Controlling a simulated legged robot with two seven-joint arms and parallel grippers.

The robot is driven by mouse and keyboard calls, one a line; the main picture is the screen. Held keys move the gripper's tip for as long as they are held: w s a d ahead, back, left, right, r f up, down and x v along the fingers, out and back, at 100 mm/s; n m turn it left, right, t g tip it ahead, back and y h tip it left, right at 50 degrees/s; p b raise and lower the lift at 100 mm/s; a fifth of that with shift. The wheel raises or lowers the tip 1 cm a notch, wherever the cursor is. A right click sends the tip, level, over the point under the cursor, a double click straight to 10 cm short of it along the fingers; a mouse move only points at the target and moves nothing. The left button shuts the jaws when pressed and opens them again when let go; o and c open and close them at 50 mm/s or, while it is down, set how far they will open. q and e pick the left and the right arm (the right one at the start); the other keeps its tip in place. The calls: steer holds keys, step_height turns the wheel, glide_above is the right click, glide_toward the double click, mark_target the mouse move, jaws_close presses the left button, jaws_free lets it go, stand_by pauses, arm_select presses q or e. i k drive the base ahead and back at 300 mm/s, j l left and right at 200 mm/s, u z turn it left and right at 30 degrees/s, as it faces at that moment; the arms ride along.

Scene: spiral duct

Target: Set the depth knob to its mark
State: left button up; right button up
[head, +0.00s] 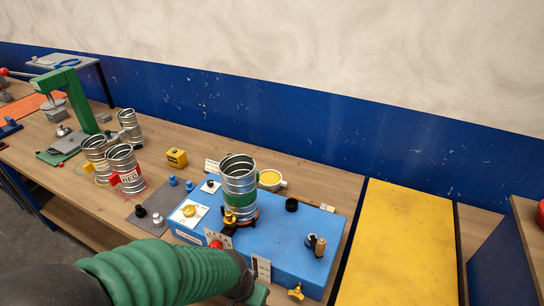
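A blue machine box (275,250) stands on the bench in the head view. A yellow knob (189,210) sits on a white dial plate at its left. Another small yellow knob (230,217) is in front of the duct, above a white scale plate (219,238). A third yellow knob (295,293) is at the front edge. I cannot tell which is the depth knob, nor read the marks. My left arm, in a green ribbed sleeve, crosses the bottom to the box front; its gripper end (257,294) is mostly hidden, finger state unclear. My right gripper is out of view.
A metal spiral duct (239,180) stands upright on the box. A black knob (292,205) and a wooden-handled lever (317,244) are to its right. More ducts (125,166), a yellow block (176,158) and a green press (75,95) stand left. A yellow panel (400,245) lies right.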

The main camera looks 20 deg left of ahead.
mark_target(216, 244)
steer(key=u, duration=1.25)
